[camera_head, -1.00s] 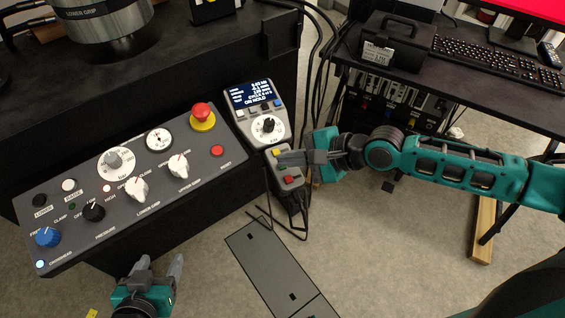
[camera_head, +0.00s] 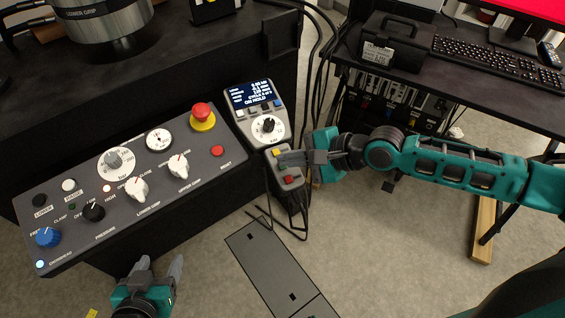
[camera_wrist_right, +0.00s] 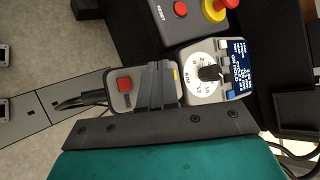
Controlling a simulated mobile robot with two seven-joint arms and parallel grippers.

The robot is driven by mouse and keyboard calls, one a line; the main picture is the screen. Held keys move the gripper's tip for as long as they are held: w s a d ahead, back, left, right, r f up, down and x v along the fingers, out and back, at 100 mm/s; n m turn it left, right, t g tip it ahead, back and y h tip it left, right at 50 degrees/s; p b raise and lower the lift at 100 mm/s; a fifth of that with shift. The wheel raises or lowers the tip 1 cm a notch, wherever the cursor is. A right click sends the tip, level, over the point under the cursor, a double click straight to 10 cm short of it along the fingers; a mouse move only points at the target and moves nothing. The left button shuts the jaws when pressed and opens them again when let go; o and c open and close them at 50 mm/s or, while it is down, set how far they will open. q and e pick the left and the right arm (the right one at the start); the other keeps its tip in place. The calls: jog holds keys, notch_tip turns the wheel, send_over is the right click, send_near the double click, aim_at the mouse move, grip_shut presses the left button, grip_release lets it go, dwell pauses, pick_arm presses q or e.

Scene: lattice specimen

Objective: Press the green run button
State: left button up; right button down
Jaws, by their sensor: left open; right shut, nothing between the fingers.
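A small grey button box (camera_head: 293,186) stands in front of the display unit (camera_head: 257,110). It has a yellow button (camera_head: 277,152) at its far end and a red button (camera_head: 289,180) at its near end. These also show in the right wrist view as yellow (camera_wrist_right: 176,74) and red (camera_wrist_right: 124,85). My right gripper (camera_head: 282,159) is shut and empty, its fingertips over the middle of the box between those buttons. The green button is not visible; the fingers cover that stretch. Contact cannot be told. My left gripper (camera_head: 160,265) is open and empty, below the large panel.
The large control panel (camera_head: 130,175) with knobs and a red emergency stop (camera_head: 202,113) lies left of the box. The display reads ON HOLD. Cables hang around the box. A dark desk (camera_head: 465,85) with a keyboard (camera_head: 500,64) stands at the right. Floor shows in front.

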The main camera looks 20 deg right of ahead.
jog(key=shift+f, duration=0.15)
jog(key=shift+w+f, duration=0.1)
jog(key=shift+f, duration=0.15)
jog(key=shift+w+f, duration=0.1)
jog(key=shift+f, duration=0.3)
dwell(0.8)
jog(key=shift+s+r+p, duration=0.2)
jog(key=shift+r+p, duration=0.55)
jog(key=shift+p, duration=0.05)
jog(key=shift+r, duration=0.1)
jog(key=r+p, duration=0.2)
jog(key=p, duration=0.1)
jog(key=shift+s+d+r, duration=0.15)
jog(key=shift+s+r, duration=0.15)
jog(key=shift+r, duration=0.05)
jog(key=shift+s+d+r+p, duration=0.1)
jog(key=shift+s+r+p, duration=0.1)
jog(key=shift+r, duration=0.3)
jog(key=shift+s+r+p, duration=0.15)
jog(key=shift+r+p, duration=0.05)
jog(key=shift+r, duration=0.3)
